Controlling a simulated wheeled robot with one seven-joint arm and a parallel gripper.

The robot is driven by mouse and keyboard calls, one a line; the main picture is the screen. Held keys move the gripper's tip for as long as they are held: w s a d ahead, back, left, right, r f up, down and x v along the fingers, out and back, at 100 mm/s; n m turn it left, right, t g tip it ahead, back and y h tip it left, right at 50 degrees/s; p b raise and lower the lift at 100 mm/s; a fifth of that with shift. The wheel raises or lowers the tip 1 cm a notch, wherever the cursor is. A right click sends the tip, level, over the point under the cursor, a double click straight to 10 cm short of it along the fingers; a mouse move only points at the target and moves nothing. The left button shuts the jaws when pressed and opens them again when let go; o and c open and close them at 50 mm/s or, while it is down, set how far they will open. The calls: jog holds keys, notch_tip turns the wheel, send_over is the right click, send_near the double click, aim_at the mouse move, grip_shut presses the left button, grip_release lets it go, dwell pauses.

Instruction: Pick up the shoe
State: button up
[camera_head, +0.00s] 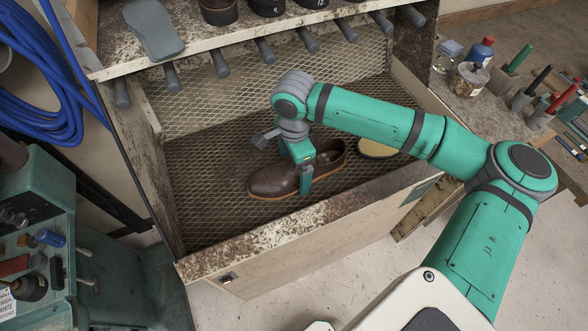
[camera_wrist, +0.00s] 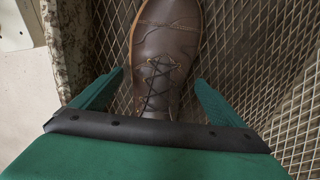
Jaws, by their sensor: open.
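A brown leather lace-up shoe (camera_head: 274,182) lies on the wire mesh floor of a bin, toe to the left. My gripper (camera_head: 301,172) is over its middle, with one finger in front of the shoe's near side. In the wrist view the shoe (camera_wrist: 165,45) shows its toe and laces, and my gripper (camera_wrist: 160,90) is open with a finger on each side of it. Gaps show between the fingers and the shoe. The heel end is hidden under the gripper body in the wrist view. Contact with the shoe cannot be told.
The bin has a worn front wall (camera_head: 240,250) close to the shoe. A pale yellow shoe (camera_head: 378,148) lies to the right, partly behind my arm. A shelf edge with several pegs (camera_head: 265,50) overhangs the back. Mesh left of the shoe is clear.

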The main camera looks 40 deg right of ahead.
jog(key=shift+f, duration=0.3)
jog(key=shift+c, duration=0.6)
jog(key=c, duration=1)
jog(key=shift+c, duration=0.4)
jog(key=shift+r, duration=0.1)
